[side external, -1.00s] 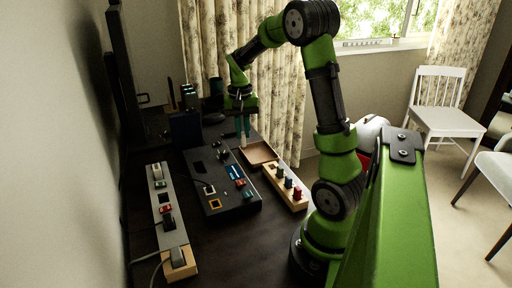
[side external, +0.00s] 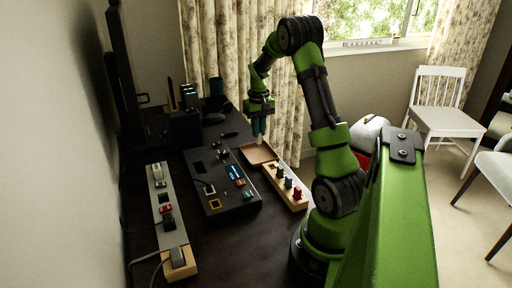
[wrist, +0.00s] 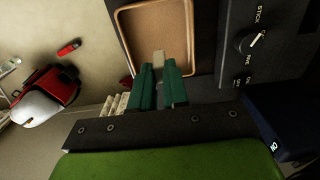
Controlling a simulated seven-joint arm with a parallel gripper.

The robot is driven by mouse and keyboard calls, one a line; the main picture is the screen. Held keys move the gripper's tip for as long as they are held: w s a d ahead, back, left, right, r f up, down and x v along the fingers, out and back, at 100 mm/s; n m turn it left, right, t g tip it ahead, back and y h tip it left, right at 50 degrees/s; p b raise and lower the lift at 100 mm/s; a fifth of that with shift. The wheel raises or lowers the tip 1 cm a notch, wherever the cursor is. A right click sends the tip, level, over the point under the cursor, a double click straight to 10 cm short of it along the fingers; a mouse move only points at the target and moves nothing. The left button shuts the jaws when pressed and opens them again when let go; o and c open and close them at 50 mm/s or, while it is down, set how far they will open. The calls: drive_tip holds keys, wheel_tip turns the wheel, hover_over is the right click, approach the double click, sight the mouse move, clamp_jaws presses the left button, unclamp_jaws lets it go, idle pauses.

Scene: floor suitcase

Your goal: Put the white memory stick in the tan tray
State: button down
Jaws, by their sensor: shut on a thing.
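The tan tray (side external: 266,156) lies on the dark desk at its far right, and in the wrist view its shallow rim (wrist: 190,40) is at top centre. My gripper (side external: 259,134) is above the tray, pointing down, with its teal fingers shut on the white memory stick (wrist: 158,59). The stick's pale end sticks out below the fingertips; in the side external view it shows as a small light tip (side external: 259,142) over the tray. In the wrist view it overlaps the tray's near edge. Its gap above the tray floor is hard to judge. No other thing shows in the tray.
A black panel (side external: 224,182) with knobs and sockets is left of the tray. A wooden block (side external: 283,185) with coloured pegs sits in front of the tray. A grey strip (side external: 168,215) with sockets lies farther left. A dark box (side external: 186,128) stands behind the panel.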

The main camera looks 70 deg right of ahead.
sight(259, 143)
drive_tip(key=shift+f, duration=1.8)
drive_tip(key=shift+f, duration=0.2)
drive_tip(key=c, duration=1.1)
unclamp_jaws()
